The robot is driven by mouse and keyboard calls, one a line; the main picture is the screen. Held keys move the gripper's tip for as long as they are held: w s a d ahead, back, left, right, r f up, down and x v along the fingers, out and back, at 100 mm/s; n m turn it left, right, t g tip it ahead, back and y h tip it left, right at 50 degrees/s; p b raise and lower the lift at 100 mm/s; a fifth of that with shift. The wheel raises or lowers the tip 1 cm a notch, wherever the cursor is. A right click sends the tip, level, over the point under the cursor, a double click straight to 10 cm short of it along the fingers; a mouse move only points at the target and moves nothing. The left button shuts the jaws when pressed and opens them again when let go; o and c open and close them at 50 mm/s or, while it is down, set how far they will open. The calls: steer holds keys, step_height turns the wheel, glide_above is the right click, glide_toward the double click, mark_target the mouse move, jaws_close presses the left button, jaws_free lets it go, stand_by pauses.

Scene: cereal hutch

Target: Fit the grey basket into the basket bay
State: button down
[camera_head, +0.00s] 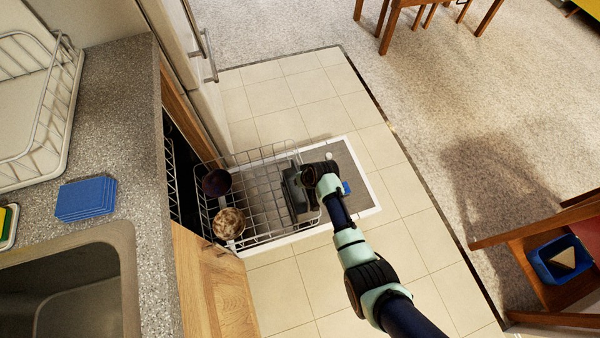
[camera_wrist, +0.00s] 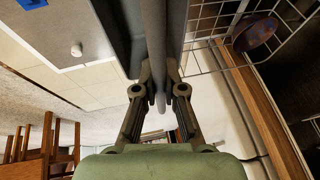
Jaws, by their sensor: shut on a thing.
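The grey basket (camera_head: 293,192) is a dark grey narrow box over the right end of the wire rack (camera_head: 262,222) in the head view. My gripper (camera_head: 318,176) is at its right side, shut on a part of it. In the wrist view the grey basket (camera_wrist: 115,28) fills the top middle, and my gripper (camera_wrist: 158,92) has its fingers closed on its upright grey bar. I cannot make out the basket bay apart from the rack's wires; the basket and my gripper cover that end. I cannot tell whether the basket touches the rack floor.
The rack is pulled out over an open dishwasher door (camera_head: 363,182). A dark purple bowl (camera_head: 217,182) and a brown patterned bowl (camera_head: 229,223) sit at its left side. A blue item (camera_head: 346,188) lies on the door. The counter (camera_head: 105,130) edges the left; tiled floor is clear.

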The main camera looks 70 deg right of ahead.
steer(key=shift+f+b, duration=1.35)
steer(key=shift+f, duration=2.4)
steer(key=c, duration=1.2)
jaws_free()
steer(key=v, duration=1.2)
